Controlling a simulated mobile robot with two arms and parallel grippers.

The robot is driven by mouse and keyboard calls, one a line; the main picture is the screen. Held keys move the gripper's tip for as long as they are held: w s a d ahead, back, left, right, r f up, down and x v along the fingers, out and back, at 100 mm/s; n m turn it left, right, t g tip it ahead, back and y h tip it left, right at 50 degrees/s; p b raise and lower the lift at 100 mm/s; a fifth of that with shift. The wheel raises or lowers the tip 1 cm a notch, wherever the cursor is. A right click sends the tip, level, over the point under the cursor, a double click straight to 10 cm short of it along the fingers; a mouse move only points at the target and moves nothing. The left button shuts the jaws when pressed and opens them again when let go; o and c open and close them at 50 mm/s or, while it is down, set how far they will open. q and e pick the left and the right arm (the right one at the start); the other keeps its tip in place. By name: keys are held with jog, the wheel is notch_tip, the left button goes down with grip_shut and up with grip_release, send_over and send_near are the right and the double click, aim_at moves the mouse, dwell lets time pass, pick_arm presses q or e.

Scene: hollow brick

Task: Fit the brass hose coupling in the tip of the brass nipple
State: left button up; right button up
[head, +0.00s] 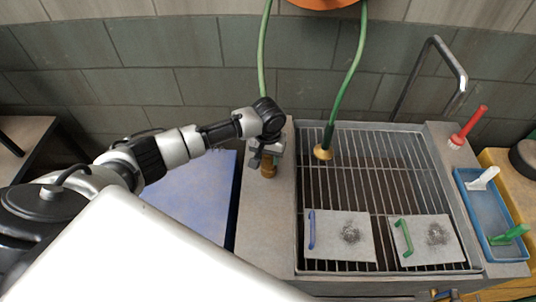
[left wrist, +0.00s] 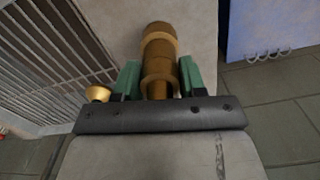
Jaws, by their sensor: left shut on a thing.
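A stepped, dull brass cylinder with a wider collar (left wrist: 160,62) sits between the green fingers of my left gripper (left wrist: 158,82). It looks like the hose coupling, though I cannot tell for certain. In the head view my left gripper (head: 264,153) is over the grey counter strip left of the grate, shut on this piece, whose lower end (head: 268,170) shows below the fingers. A brighter flared brass end (head: 323,153), perhaps the nipple, hangs on a green hose over the grate, right of and apart from the gripper. It also shows in the left wrist view (left wrist: 98,93).
The green hose (head: 351,75) hangs from an orange reel (head: 322,3). The grate (head: 370,180) carries two grey plates with handles (head: 338,238) (head: 427,240). A bent metal tube (head: 443,55), a red-handled tool (head: 469,127) and a blue tray (head: 492,232) are at the right.

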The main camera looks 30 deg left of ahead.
pick_arm(q)
jog(key=o, duration=1.1)
notch_tip(320, 180, up, 11)
jog(key=shift+f+b, duration=0.1)
jog(key=shift+b, duration=0.9)
